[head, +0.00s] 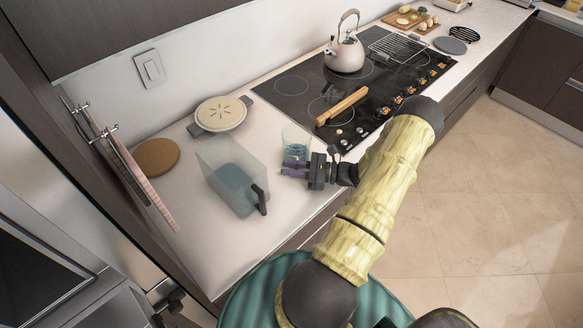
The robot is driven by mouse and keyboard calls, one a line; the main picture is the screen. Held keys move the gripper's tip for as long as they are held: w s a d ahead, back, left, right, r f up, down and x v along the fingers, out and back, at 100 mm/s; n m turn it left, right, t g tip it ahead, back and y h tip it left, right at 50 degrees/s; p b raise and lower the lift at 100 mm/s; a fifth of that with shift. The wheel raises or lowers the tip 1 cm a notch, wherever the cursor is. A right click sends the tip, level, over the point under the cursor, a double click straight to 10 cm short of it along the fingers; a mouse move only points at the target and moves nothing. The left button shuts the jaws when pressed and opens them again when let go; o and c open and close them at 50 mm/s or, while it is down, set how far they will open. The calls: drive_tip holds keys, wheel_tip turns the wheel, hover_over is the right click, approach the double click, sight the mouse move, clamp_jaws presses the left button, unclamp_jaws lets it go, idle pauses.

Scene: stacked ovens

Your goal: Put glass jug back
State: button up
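A clear glass jug (230,172) with blue liquid and a dark handle stands on the white counter at the left. A small clear glass (296,138) with blue liquid stands to its right, close to the stove. My gripper (288,168) is at the right of the jug, with its purple fingers pointing left. The fingers are apart with a gap between them, and I see nothing held. The fingers lie just in front of the glass in the picture; I cannot tell whether they touch it. They are apart from the jug and its handle.
Towels (140,180) hang at the left. The black stove (300,95) carries a rolling pin (342,106) and a kettle (345,55). Bare counter shows in front of the jug.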

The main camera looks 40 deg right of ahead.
drive_tip(key=shift+o, duration=0.8)
drive_tip(key=shift+r, duration=0.1)
drive_tip(key=shift+r, duration=0.15)
drive_tip(key=shift+s+d, duration=0.15)
drive_tip(key=shift+d, duration=0.15)
drive_tip(key=b+v, duration=0.3)
drive_tip(key=v, duration=0.8)
drive_tip(key=shift+s+d, duration=0.1)
drive_tip(key=shift+s, duration=0.2)
